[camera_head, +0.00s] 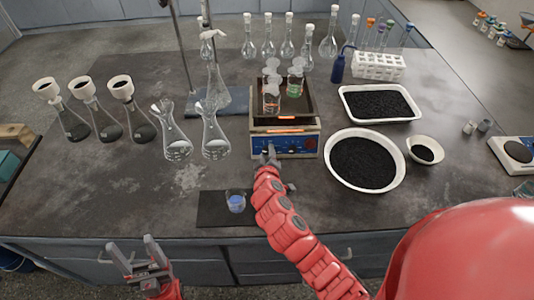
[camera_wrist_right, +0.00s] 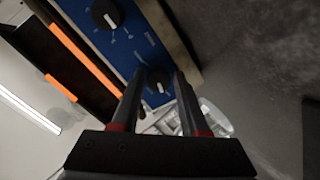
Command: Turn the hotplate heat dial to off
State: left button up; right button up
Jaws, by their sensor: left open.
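The hotplate (camera_head: 285,143) stands mid-table, with a blue front panel and orange glowing strips. In the right wrist view the blue panel (camera_wrist_right: 130,50) shows two black dials with white pointers, one dial (camera_wrist_right: 107,15) further off and one dial (camera_wrist_right: 159,82) lying between my fingertips. I cannot read which is the heat dial. My right gripper (camera_head: 268,156) is at the left part of the panel; in its wrist view (camera_wrist_right: 159,76) its fingers are apart on either side of the nearer dial, without clear contact. My left gripper (camera_head: 140,257) is open and empty, in front of the table edge.
Beakers (camera_head: 271,97) stand on the hotplate top. Two flasks (camera_head: 215,140) stand close to its left. A white bowl of black grains (camera_head: 362,160) is close on the right. A small beaker with blue contents (camera_head: 235,201) stands on a dark mat (camera_head: 212,214) in front.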

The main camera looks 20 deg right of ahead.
jog(key=o, duration=0.3)
jog(key=p+v, duration=0.2)
jog(key=v, duration=1.5)
jog(key=shift+s+p, duration=0.2)
jog(key=shift+p, duration=0.1)
jog(key=shift+a, duration=0.1)
